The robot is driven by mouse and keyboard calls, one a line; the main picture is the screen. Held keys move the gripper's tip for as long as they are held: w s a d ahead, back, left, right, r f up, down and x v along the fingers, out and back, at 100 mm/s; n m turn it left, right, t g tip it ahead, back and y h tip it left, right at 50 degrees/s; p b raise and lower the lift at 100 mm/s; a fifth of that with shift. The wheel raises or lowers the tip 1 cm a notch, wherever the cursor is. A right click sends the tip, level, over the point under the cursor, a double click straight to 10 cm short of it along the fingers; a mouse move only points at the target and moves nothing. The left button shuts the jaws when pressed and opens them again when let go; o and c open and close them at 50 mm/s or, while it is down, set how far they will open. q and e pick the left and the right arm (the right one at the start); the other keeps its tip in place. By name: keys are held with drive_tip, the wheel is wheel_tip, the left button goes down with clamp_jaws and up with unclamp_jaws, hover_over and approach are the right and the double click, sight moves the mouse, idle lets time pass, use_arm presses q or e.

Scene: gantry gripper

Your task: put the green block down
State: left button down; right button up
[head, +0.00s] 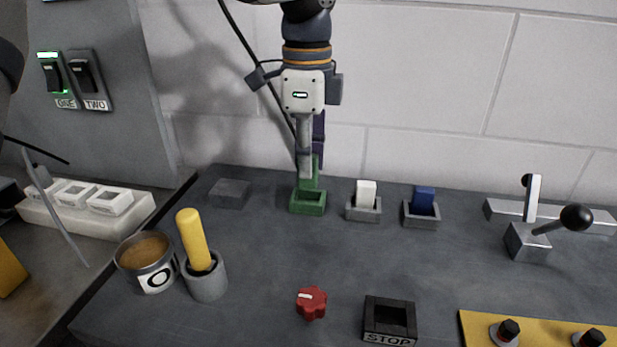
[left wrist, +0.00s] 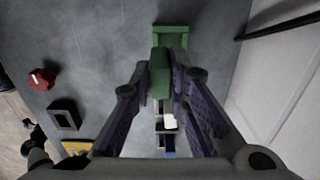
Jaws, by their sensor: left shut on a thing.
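My left gripper (head: 312,155) reaches down from the top of the head view and is shut on the green block (head: 309,182). In the left wrist view the green block (left wrist: 160,78) is between the purple fingers of this gripper (left wrist: 160,90). The block is upright, right at the green square holder (head: 307,208). The holder also shows just beyond the block in the left wrist view (left wrist: 171,31). I cannot tell whether the block's lower end is inside the holder or just above or behind it. My right gripper is not in view.
A white block (head: 366,192) and a blue block (head: 424,198) stand in grey holders to the right. A flat grey block (head: 230,192) lies left. In front are a yellow-handled tool in a cup (head: 206,280), a tin (head: 147,262), a red knob (head: 312,303) and a STOP box (head: 389,321).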

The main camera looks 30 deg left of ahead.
use_arm(q)
drive_tip(key=shift+w+a+f, duration=0.1)
drive_tip(key=shift+w+f, duration=0.2)
drive_tip(key=shift+f, duration=0.2)
drive_tip(key=f, duration=0.3)
drive_tip(key=shift+w+a+f, duration=0.15)
drive_tip(key=shift+w+f, duration=0.2)
drive_tip(key=shift+w, duration=0.05)
drive_tip(key=shift+s, duration=0.1)
drive_tip(key=shift+f, duration=0.1)
drive_tip(key=c, duration=1.6)
unclamp_jaws()
drive_tip(key=shift+o, duration=0.2)
